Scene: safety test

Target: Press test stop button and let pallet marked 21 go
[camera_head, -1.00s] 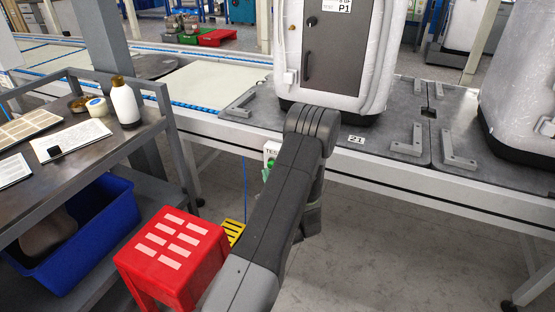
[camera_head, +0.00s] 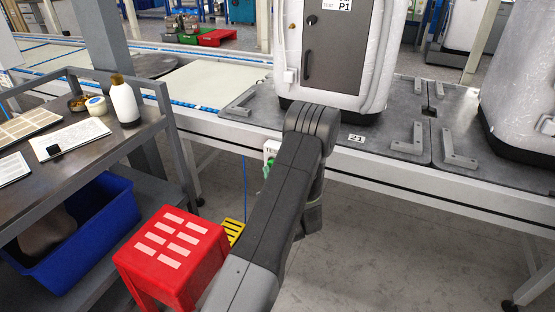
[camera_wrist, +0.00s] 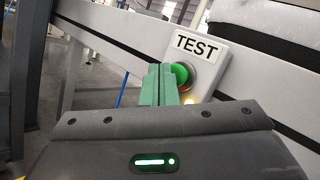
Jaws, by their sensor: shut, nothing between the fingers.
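The test stop button (camera_wrist: 181,75) is a green dome in a metal ring on a white box labelled TEST (camera_wrist: 195,44), on the conveyor's front rail. My gripper (camera_wrist: 159,72) has green fingers, shut and empty, with the tips right at the left side of the button in the wrist view. I cannot tell whether they touch it. An amber light glows just below the button. In the head view the box (camera_head: 270,147) is partly hidden by my arm. The pallet marked 21 (camera_head: 395,127) is a grey plate on the conveyor, carrying a white wrapped cabinet (camera_head: 376,60).
A red stool (camera_head: 196,262) stands at lower left, beside a yellow step (camera_head: 233,230). A cart (camera_head: 92,158) at left holds a white bottle (camera_head: 124,103), papers and a blue bin (camera_head: 95,230). Another wrapped unit (camera_head: 520,90) stands at right. Floor beneath the conveyor looks clear.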

